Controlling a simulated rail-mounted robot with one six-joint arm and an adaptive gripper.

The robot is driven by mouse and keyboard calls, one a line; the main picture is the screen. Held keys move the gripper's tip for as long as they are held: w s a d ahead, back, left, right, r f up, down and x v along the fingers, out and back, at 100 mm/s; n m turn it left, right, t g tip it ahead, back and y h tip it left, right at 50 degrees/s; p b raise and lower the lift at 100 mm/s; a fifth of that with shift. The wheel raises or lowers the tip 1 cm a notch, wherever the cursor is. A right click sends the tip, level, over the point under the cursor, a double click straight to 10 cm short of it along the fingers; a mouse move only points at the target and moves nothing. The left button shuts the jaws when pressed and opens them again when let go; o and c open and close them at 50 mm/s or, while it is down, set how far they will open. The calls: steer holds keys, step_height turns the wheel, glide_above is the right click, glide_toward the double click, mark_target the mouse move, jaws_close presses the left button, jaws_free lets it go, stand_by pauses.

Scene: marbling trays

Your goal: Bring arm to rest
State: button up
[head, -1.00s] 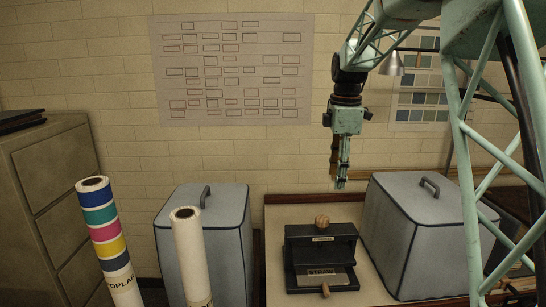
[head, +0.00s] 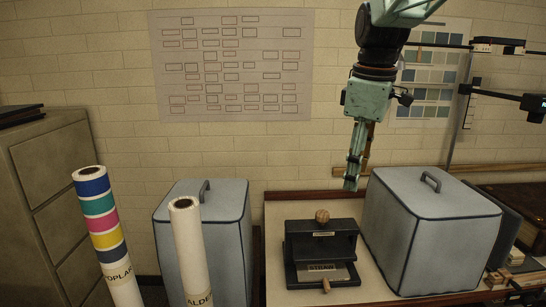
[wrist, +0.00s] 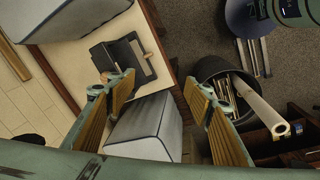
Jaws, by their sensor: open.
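My gripper (head: 352,180) hangs down in the head view, above the table and between the black press and the right grey-blue covered box. Its fingers look narrow from this side. In the wrist view my gripper (wrist: 160,95) shows two wood-toned fingers spread wide apart with nothing held between them. The black press (head: 321,250) with a wooden knob sits on the table below and to the left of the gripper. It also shows in the wrist view (wrist: 122,62).
The right covered box (head: 435,230) stands on the table (head: 285,210); the left covered box (head: 225,240) stands beside it. Rolls labelled POPLAR (head: 100,225) and ALDER (head: 187,245) stand in front. A dark bin (wrist: 215,68) holds rolls in the wrist view. Open air surrounds the gripper.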

steer(key=s+f+m+t+b, duration=0.1)
steer(key=s+f+m, duration=0.4)
steer(key=s, duration=1.4)
steer(key=s+f+m+t+b, duration=0.1)
steer(key=s+f+m+b, duration=0.3)
steer(key=s, duration=1.6)
steer(key=f+m, duration=0.1)
steer(key=m, duration=0.2)
